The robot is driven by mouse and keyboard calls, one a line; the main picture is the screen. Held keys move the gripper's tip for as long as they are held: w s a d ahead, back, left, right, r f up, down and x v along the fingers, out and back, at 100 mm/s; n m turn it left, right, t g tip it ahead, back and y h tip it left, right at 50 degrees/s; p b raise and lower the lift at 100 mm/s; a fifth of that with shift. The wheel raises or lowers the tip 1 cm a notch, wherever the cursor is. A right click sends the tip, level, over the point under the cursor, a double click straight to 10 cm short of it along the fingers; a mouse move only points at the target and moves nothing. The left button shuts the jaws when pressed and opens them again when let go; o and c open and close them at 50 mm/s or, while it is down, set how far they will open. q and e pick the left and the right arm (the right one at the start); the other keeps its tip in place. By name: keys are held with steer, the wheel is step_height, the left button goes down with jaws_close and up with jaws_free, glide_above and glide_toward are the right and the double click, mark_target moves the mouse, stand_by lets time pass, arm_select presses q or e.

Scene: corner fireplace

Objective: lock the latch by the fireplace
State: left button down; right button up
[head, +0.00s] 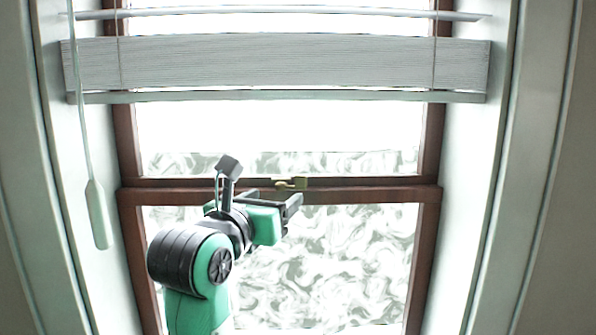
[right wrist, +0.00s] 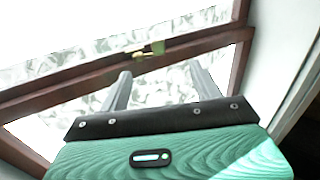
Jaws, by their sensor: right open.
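The latch (head: 291,184) is a small brass-coloured piece at the middle of the window's brown cross rail (head: 370,190). It also shows in the right wrist view (right wrist: 150,49), beyond my fingers. My right gripper (head: 292,200) is just below and in front of the latch in the head view, apart from it as far as I can tell. In the right wrist view its two fingers (right wrist: 158,82) are spread with nothing between them, and the latch lies past the tips, nearer the left finger. My left gripper is not in view.
A grey blind (head: 275,62) hangs across the upper window. Its cord with a pale pull handle (head: 98,214) hangs at the left. White walls of the window recess (head: 470,150) stand on both sides. The lower pane is patterned glass.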

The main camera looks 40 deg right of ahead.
mark_target(295, 177)
steer(key=shift+t+y, duration=0.3)
steer(key=shift+t, duration=0.3)
steer(key=p+x, duration=0.3)
steer(key=x, duration=0.3)
steer(key=p+x, duration=0.3)
steer(key=x, duration=0.2)
steer(key=shift+w+d+r, duration=0.2)
steer(key=shift+w+d, duration=0.05)
steer(key=shift+w, duration=0.1)
steer(key=shift+x, duration=0.75)
steer(key=shift+w+f, duration=0.1)
steer(key=shift+f, duration=0.1)
steer(key=shift+c, duration=0.3)
